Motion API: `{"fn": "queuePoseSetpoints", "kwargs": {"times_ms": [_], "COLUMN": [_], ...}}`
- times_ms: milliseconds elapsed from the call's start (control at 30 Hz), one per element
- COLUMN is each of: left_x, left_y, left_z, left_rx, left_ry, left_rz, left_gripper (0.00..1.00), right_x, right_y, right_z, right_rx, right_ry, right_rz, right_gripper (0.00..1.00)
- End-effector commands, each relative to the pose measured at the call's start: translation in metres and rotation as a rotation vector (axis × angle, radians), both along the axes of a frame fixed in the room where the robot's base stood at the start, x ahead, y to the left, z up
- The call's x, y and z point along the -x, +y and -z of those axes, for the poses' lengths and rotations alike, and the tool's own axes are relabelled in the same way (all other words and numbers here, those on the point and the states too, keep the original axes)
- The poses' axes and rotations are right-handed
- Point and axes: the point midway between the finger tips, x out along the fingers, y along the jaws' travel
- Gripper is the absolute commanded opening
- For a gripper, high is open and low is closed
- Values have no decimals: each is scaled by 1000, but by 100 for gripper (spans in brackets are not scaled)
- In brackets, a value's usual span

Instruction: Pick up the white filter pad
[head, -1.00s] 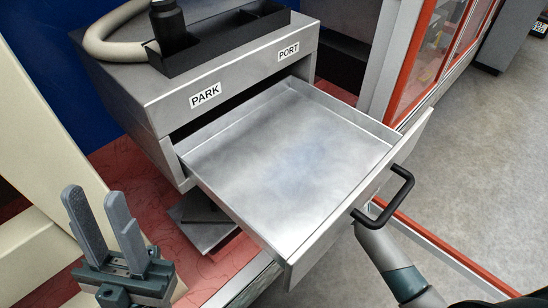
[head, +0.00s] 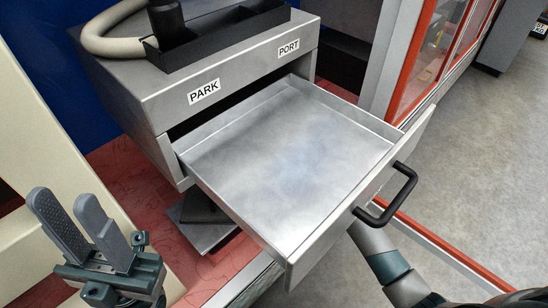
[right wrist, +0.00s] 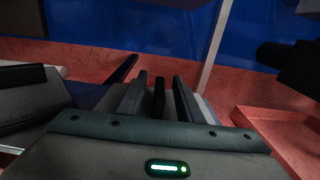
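I cannot make out a white filter pad in either view. The open metal drawer (head: 285,165) looks empty, with a bare, shiny floor. My left gripper (head: 66,205) is at the lower left in the head view, left of the drawer and apart from it. Its two grey fingers stand apart with nothing between them. My right arm comes in at the lower right, passing by the drawer's black handle (head: 388,203); its gripper is hidden there. In the right wrist view, my right gripper (right wrist: 158,88) shows dark fingers with a dark upright shape between them; whether it holds anything is unclear.
The grey cabinet (head: 215,75) has labels PARK and PORT, with a black tray and a hose on top. A dark grey plate (head: 205,225) lies low under the drawer on the red surface (head: 130,180). A cream frame stands at the left.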

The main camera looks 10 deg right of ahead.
Motion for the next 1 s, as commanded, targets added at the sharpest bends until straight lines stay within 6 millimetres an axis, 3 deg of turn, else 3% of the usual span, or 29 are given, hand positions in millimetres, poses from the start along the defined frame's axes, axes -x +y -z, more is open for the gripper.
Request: {"fn": "queuePoseSetpoints", "kwargs": {"times_ms": [267,433,1000], "left_x": [1,1,-3], "left_y": [0,0,-3], "left_z": [1,2,-2], "left_rx": [1,1,-4], "left_ry": [8,9,32], "left_rz": [2,2,4], "left_gripper": [33,33,33], "right_x": [0,0,0], "right_y": [0,0,0], "right_z": [0,0,-8], "right_rx": [0,0,-1], "right_ry": [0,0,-1], "right_rz": [0,0,0], "right_gripper": [33,0,0]}}
